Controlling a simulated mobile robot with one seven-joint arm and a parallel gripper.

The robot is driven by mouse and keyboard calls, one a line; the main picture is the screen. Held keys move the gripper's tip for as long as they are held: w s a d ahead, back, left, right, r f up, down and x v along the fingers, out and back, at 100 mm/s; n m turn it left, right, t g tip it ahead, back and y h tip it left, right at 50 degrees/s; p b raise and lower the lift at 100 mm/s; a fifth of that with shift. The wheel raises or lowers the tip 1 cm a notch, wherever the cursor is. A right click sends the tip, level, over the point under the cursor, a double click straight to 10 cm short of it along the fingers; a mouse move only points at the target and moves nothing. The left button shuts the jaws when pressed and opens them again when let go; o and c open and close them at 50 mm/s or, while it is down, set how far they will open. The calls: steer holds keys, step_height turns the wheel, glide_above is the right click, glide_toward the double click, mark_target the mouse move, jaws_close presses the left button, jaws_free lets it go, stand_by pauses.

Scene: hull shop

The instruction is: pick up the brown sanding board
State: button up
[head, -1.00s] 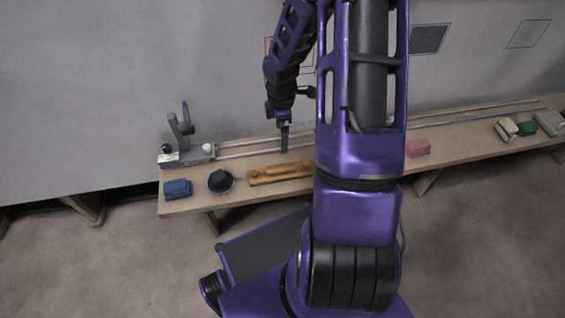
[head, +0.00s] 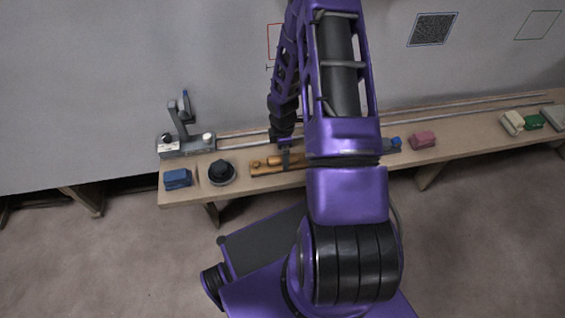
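The brown sanding board (head: 268,167) is a long orange-brown board with a knob and handle on top. It lies on the wooden bench, left of my forearm in the head view; its right end is hidden behind my arm. My gripper (head: 287,160) points down at the middle of the board, with its fingertips at the height of the handle. Only one dark finger shape shows, so I cannot tell whether it is open or shut, or whether it touches the board.
The bench (head: 455,152) also holds a blue block (head: 177,179), a black round tool (head: 221,172) and a grey machine (head: 184,135) on the left. A pink block (head: 423,139), a beige block (head: 512,122) and a green block (head: 534,121) are on the right. Rails run along the back.

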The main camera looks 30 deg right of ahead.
step_height(320, 180, down, 3)
steer(key=shift+f, duration=0.15)
steer(key=shift+c, duration=0.3)
steer(key=shift+w, duration=0.1)
jaws_close()
